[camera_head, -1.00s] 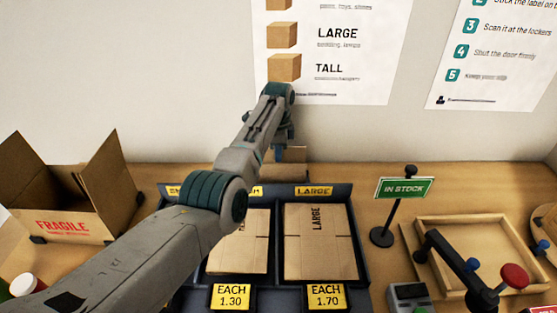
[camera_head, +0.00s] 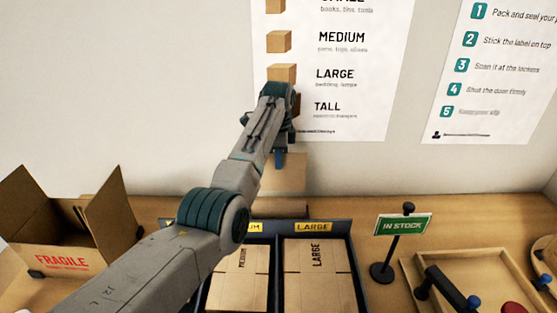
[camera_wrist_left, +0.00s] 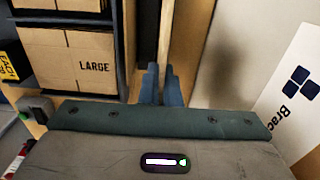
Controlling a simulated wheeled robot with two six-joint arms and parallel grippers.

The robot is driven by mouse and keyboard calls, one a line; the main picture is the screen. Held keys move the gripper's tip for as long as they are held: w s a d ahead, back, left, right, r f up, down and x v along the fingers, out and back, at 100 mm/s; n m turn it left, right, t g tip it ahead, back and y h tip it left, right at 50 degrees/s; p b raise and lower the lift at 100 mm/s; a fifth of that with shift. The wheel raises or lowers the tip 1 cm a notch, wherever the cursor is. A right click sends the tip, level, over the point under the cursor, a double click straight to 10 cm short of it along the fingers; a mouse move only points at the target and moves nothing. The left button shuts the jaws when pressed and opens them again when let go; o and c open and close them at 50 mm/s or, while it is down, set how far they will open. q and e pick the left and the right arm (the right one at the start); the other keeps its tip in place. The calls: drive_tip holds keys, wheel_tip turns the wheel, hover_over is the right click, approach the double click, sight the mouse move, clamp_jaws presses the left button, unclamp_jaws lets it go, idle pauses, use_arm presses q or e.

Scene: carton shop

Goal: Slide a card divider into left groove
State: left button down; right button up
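My left gripper (camera_head: 281,158) reaches in from the left and is up in front of the wall, above the back of the counter. Its fingers (camera_wrist_left: 163,88) are shut on a tan card divider (camera_wrist_left: 165,38), seen nearly edge-on in the left wrist view. In the head view the card divider (camera_head: 290,176) hangs upright below the gripper, partly hidden by it. An open carton marked FRAGILE (camera_head: 62,260) stands at the left, flaps up. Its inside is mostly hidden, and I see no groove. My right gripper is out of view.
A dark rack (camera_head: 278,270) with flat MEDIUM and LARGE cartons lies in front of the card. An IN STOCK sign (camera_head: 402,225) and a wooden tray (camera_head: 410,275) stand at the right. Posters hang on the wall behind.

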use_arm(q)
wheel_tip(320, 180, up, 6)
drive_tip(key=p, duration=0.5)
drive_tip(key=shift+f, duration=0.1)
wheel_tip(320, 180, up, 8)
drive_tip(key=p, duration=0.8)
drive_tip(key=shift+r, duration=0.2)
